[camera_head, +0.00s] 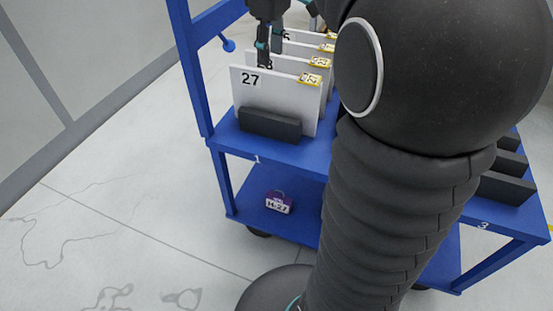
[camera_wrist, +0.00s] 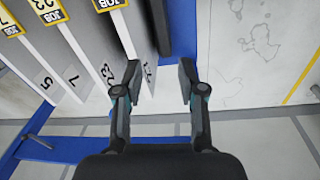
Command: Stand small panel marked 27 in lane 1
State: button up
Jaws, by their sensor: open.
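The small white panel marked 27 (camera_head: 278,95) stands upright on the blue cart (camera_head: 285,150), at the front of a row of panels behind the edge label 1. A dark block (camera_head: 268,123) stands just in front of its foot. My gripper (camera_head: 268,50) is at its top edge, fingers pointing down, partly hidden in the head view. In the wrist view my gripper (camera_wrist: 160,82) is open, its fingers on either side of panel 27 (camera_wrist: 137,35). The panel is closer to the left finger; whether they touch I cannot tell.
Several more white panels with yellow tags stand close behind, one (camera_head: 315,66) directly behind. Dark blocks (camera_head: 507,187) lie on the cart near label 3. The floor left of the cart is clear.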

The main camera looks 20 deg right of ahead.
jog(key=s+a+f+m+t, duration=0.1)
jog(key=s+a+f+m, duration=0.1)
jog(key=s+f, duration=0.2)
jog(key=s+a+f+m+t, duration=0.2)
jog(key=s+a+f, duration=0.1)
jog(key=s, duration=0.6)
jog(key=s+a+f+m+t, duration=0.1)
jog(key=s+a+f+m, duration=0.1)
jog(key=s+f, duration=0.3)
jog(key=s+m, duration=0.1)
jog(key=s, duration=0.1)
jog(key=shift+s+a+f, duration=0.2)
jog(key=shift+s+a, duration=0.1)
jog(key=shift+a, duration=0.05)
